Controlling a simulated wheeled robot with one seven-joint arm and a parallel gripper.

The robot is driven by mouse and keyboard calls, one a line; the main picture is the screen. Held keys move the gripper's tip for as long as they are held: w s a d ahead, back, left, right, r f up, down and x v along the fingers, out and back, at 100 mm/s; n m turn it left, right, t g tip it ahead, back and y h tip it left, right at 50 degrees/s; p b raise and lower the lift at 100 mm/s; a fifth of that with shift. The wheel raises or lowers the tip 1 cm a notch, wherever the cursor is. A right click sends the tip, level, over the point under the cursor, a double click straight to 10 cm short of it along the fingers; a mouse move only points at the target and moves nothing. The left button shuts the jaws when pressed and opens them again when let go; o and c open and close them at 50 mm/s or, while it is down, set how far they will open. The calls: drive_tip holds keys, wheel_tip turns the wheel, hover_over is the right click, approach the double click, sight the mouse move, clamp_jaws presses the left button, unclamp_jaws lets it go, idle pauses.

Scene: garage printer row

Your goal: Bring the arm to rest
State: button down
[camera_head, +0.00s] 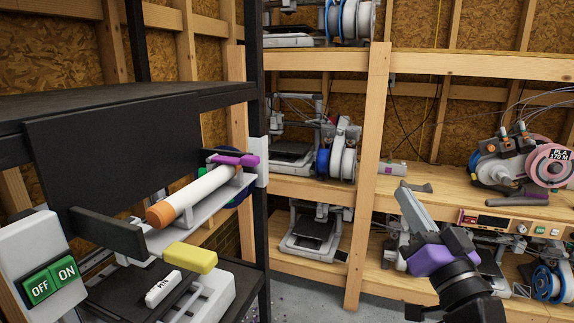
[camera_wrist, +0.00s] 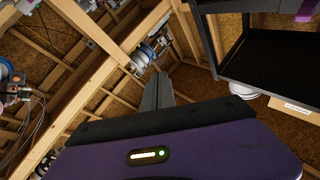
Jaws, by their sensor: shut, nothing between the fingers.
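My gripper (camera_head: 409,200) shows at the right of the head view. Its grey fingers are shut together with nothing between them and point up and to the left. My purple wrist and dark arm run down to the lower right edge. The gripper is in the air in front of the wooden shelves and touches nothing that I can see. In the wrist view, the shut fingers (camera_wrist: 158,92) stick out beyond the purple housing.
Wooden shelves (camera_head: 330,190) hold several printers and spools. At the left, a black rack (camera_head: 262,200) holds a white roll with orange ends (camera_head: 195,195), a yellow block (camera_head: 190,257) and a green ON/OFF switch (camera_head: 52,281). Floor (camera_head: 300,297) shows between rack and shelves.

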drive_tip(key=s+d+f+m+h, duration=0.2)
drive_tip(key=s+f+h, duration=0.3)
drive_tip(key=s+f, duration=1.05)
drive_tip(key=s+a+f+n+g, duration=0.1)
drive_tip(key=s+f, duration=0.3)
drive_tip(key=s, duration=0.5)
drive_tip(key=s+a+f+n+g, duration=0.1)
drive_tip(key=s+f+g, duration=0.2)
drive_tip(key=s, duration=0.7)
drive_tip(key=s+a+f+n+g+y, duration=0.1)
drive_tip(key=s+f+g, duration=0.2)
drive_tip(key=s+f, duration=0.3)
drive_tip(key=s, duration=0.4)
drive_tip(key=shift+n, duration=0.4)
